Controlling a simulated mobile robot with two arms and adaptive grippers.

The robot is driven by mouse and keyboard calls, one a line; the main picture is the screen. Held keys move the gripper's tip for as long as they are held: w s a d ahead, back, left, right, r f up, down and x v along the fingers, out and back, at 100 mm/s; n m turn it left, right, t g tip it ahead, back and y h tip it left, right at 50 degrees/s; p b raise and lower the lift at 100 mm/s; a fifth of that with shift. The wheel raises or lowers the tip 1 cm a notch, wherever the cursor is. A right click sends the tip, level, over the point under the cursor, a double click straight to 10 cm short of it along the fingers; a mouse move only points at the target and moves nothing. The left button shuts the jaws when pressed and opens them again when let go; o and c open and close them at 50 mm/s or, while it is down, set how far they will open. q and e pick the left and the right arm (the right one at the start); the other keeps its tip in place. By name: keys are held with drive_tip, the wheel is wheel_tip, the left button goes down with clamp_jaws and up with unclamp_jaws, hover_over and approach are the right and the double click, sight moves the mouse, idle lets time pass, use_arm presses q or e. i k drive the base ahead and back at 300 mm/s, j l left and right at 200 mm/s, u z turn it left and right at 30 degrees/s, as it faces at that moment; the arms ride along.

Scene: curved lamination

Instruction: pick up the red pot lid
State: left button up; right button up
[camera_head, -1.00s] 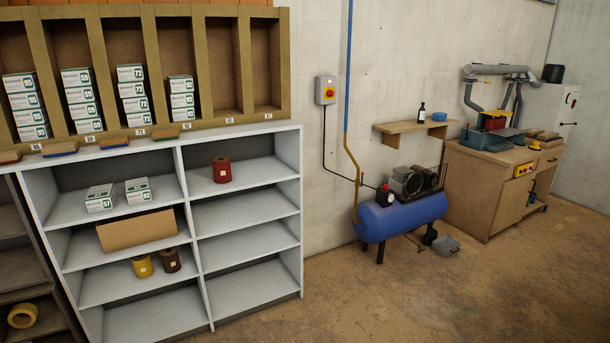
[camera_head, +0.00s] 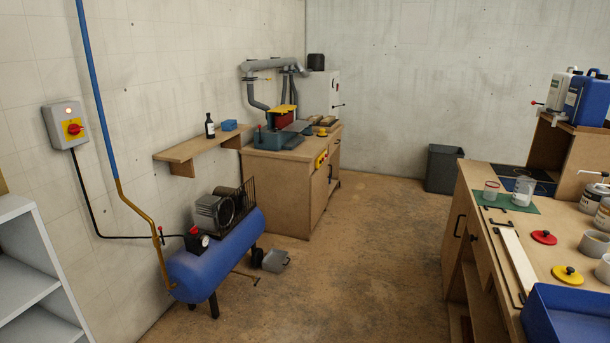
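The red pot lid (camera_head: 543,237) lies flat on the wooden workbench (camera_head: 476,187) at the right of the head view. It is a small red disc with a dark knob. A yellow lid (camera_head: 567,275) with a dark knob lies in front of it on the same bench. Neither of my grippers shows in the head view, so I cannot see their state.
A blue tray (camera_head: 550,318), a white strip (camera_head: 518,262), tins and grey rings share the bench. Blue and white canisters (camera_head: 586,101) stand behind. A blue compressor (camera_head: 216,254) stands by the left wall, with a dustpan (camera_head: 275,261) on the floor. The middle floor is clear.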

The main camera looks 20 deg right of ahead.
sight(544, 238)
drive_tip(key=i+l+z, duration=0.2)
drive_tip(key=i+z, duration=0.2)
drive_tip(key=i, duration=0.15)
drive_tip(key=i+z, duration=0.4)
drive_tip(key=i, duration=0.15)
drive_tip(key=i+j+z, duration=0.1)
drive_tip(key=i+z, duration=0.3)
drive_tip(key=i, duration=0.15)
